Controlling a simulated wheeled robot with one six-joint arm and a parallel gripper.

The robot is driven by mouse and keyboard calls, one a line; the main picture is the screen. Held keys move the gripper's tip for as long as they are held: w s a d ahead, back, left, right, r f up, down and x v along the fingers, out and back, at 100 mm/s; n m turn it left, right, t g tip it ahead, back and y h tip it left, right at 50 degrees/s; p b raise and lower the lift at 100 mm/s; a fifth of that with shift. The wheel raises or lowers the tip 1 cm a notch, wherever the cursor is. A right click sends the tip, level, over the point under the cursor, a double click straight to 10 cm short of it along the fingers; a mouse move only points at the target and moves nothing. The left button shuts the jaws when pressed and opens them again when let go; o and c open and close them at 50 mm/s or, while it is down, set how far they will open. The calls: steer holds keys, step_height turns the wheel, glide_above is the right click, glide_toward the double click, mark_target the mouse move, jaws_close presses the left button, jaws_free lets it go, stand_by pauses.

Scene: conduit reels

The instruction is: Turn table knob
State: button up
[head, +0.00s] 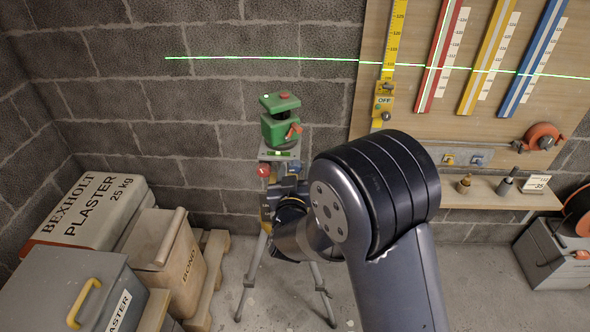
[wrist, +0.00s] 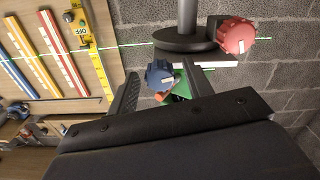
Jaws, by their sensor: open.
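A green laser level (head: 280,122) sits on a small grey table on top of a tripod. A red ribbed knob (head: 263,170) is on the left of the mount below it. In the wrist view, the red knob (wrist: 236,36) is at upper right, outside my fingers. A blue ribbed knob (wrist: 159,74) with a pale pointer mark appears between my two fingers, with a gap on each side. My gripper (wrist: 161,71) is open and empty.
The tripod legs (head: 252,276) spread on the floor under my arm. A plaster bag (head: 95,207), boxes and a pallet stand at left. A board with coloured rulers (head: 440,60) and a shelf (head: 485,197) are at right. A green laser line crosses the wall.

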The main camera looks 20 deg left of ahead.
steer(key=c, duration=1)
steer(key=shift+n+b, duration=0.4)
steer(key=shift+n, duration=0.2)
steer(key=o, duration=1)
steer(key=shift+s, duration=0.1)
steer(key=b+v, duration=0.1)
steer(key=v, duration=0.9)
steer(key=shift+s+b, duration=0.3)
steer(key=shift+b, duration=0.05)
